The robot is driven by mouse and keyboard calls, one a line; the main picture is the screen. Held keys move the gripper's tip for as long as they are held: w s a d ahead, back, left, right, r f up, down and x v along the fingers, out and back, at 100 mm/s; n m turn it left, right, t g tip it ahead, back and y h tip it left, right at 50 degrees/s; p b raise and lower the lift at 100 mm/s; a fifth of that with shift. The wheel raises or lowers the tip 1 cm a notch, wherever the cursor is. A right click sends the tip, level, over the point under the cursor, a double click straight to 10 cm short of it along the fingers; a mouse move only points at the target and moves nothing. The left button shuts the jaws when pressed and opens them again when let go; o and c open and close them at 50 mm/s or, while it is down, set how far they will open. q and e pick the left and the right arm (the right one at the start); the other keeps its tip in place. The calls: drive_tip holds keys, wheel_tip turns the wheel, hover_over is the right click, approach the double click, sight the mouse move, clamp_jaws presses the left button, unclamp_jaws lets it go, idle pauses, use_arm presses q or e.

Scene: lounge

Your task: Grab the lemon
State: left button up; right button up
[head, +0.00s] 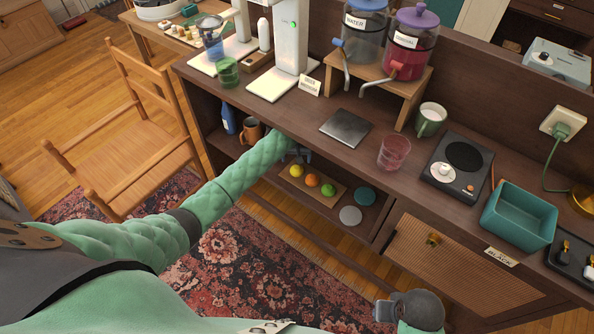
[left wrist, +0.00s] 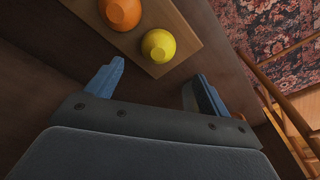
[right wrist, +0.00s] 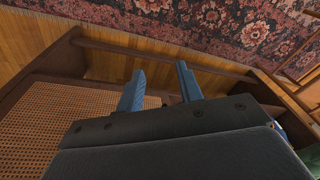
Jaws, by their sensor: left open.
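The yellow lemon (head: 297,170) lies on a small wooden board (head: 287,181) on the open shelf below the counter, at the left end of a row of fruit. It also shows in the left wrist view (left wrist: 158,46), just beyond the fingertips and between them. My left gripper (left wrist: 157,72) is open and empty, with the lemon not between its fingers. In the head view my left gripper (head: 298,155) reaches into the shelf and is partly hidden by my arm and the counter. My right gripper (right wrist: 160,68) is open and empty, away from the shelf and low over the floor side.
An orange (head: 312,180) and a green fruit (head: 329,189) lie beside the lemon. A teal round item (head: 365,196) and a grey disc (head: 350,215) are right of the board. An orange mug (head: 251,131) stands left of my arm. The counter edge overhangs the shelf.

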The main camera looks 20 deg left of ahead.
sight(297, 168)
use_arm(q)
wheel_tip(297, 168, down, 2)
drive_tip(key=shift+w+f, duration=0.1)
drive_tip(key=shift+f, duration=0.1)
drive_tip(key=f, duration=0.2)
drive_tip(key=f+p, duration=0.1)
drive_tip(key=f, duration=0.1)
drive_tip(key=shift+w+d+f, duration=0.1)
drive_tip(key=shift+w+f, duration=0.1)
drive_tip(key=shift+f, duration=0.35)
use_arm(e)
drive_tip(key=f, duration=0.3)
drive_tip(key=w+f, duration=0.1)
drive_tip(key=f, duration=0.1)
drive_tip(key=shift+a+f, duration=0.1)
drive_tip(key=shift+f, duration=0.3)
use_arm(q)
drive_tip(key=c, duration=1.1)
